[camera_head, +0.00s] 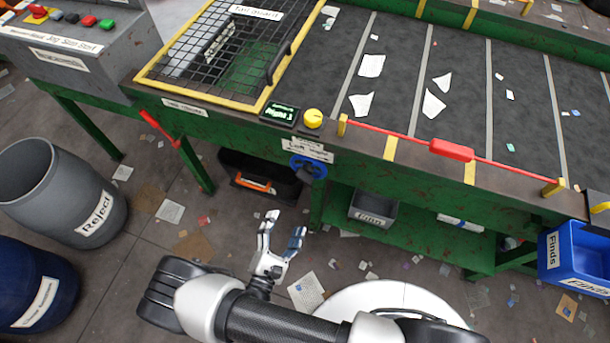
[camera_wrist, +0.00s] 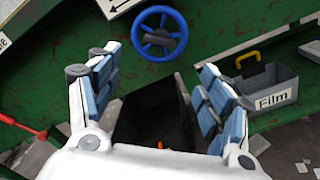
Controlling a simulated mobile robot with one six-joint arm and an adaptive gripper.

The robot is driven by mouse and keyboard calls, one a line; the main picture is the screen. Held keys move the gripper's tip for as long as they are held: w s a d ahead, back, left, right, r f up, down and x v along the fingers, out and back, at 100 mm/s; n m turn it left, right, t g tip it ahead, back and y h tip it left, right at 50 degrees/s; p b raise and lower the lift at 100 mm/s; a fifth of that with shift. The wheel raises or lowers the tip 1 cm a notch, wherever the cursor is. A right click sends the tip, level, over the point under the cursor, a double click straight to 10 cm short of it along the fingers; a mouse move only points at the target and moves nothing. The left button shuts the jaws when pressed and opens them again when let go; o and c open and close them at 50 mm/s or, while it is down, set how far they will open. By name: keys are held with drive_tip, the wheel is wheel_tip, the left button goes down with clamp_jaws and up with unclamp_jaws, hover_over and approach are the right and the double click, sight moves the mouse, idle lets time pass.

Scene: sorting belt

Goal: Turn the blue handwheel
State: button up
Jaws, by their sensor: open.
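The blue handwheel (camera_head: 308,166) is mounted on the green side of the belt frame, under a white label (camera_head: 312,148). In the wrist view the handwheel (camera_wrist: 160,33) is a blue ring with spokes, at the top, beyond the fingertips. My gripper (camera_head: 284,224) is below and a little left of the handwheel in the head view, apart from it. It also shows in the wrist view (camera_wrist: 155,75), with its blue-padded fingers spread wide and nothing between them. A dark hub part partly covers the wheel in the head view.
A black bin (camera_head: 240,172) stands under the belt, left of the handwheel. A grey Film box (camera_head: 373,209) sits on the green lower shelf to the right. Paper scraps litter the floor.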

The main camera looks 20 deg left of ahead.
sight(303, 180)
drive_tip(key=w+b, duration=0.1)
drive_tip(key=w, duration=0.4)
drive_tip(key=w+d+b, duration=0.1)
drive_tip(key=w, duration=0.5)
drive_tip(key=w+b, duration=0.1)
drive_tip(key=w, duration=0.5)
drive_tip(key=shift+d, duration=0.15)
drive_tip(key=shift+c, duration=0.4)
drive_tip(key=c, duration=1)
drive_tip(key=shift+n, duration=0.3)
drive_tip(key=shift+n+b, duration=0.75)
drive_tip(key=shift+n, duration=1.85)
